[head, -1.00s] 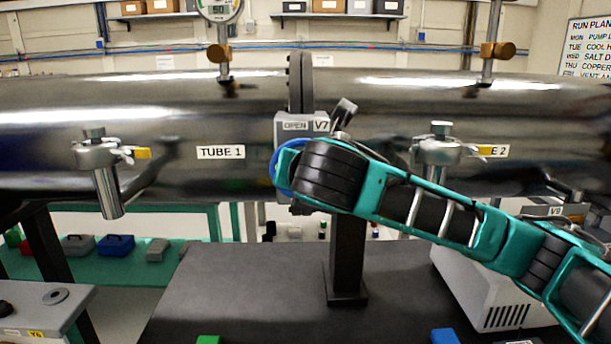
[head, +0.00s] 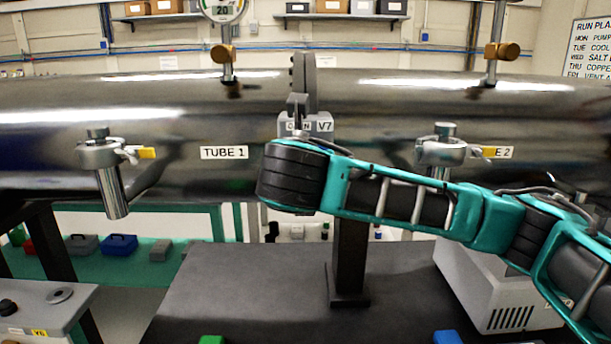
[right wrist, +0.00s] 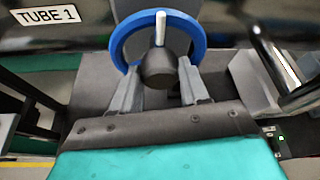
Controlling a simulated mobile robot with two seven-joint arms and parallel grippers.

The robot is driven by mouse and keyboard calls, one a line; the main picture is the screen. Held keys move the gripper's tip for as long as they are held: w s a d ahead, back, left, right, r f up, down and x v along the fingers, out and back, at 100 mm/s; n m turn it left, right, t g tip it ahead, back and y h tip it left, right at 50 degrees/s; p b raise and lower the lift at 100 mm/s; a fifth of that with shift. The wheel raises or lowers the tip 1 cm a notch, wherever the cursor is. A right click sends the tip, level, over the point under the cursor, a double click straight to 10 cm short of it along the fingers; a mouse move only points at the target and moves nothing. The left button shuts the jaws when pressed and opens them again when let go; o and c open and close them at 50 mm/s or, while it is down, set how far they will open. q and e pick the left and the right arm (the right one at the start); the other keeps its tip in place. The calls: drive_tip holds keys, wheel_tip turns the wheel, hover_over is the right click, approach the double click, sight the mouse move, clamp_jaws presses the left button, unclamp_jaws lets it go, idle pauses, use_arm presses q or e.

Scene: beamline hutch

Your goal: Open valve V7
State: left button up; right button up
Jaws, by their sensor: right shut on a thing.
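Valve V7 (head: 325,126) is a grey block with a dark flange on the steel pipe, between TUBE 1 and TUBE 2. My right arm covers its front in the head view. Its blue handwheel (right wrist: 191,30) shows in the right wrist view, with a dark hub and a pale bar pointing up from it. My right gripper (right wrist: 159,72) is shut on the handwheel, with one grey finger on each side below the hub. In the head view the handwheel and the fingers are hidden behind my wrist. My left gripper is in neither view.
A round gauge (head: 222,8) above TUBE 1 reads about 20. Clamps with yellow tabs (head: 147,152) hang on both tubes. A dark bench (head: 250,285) below carries the black post and a pale vented box (head: 490,290) at right.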

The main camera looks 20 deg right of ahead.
drive_tip(key=shift+f, duration=0.1)
drive_tip(key=o, duration=1)
drive_tip(key=shift+o, duration=0.2)
drive_tip(key=v, duration=1.3)
drive_tip(key=shift+f, duration=0.1)
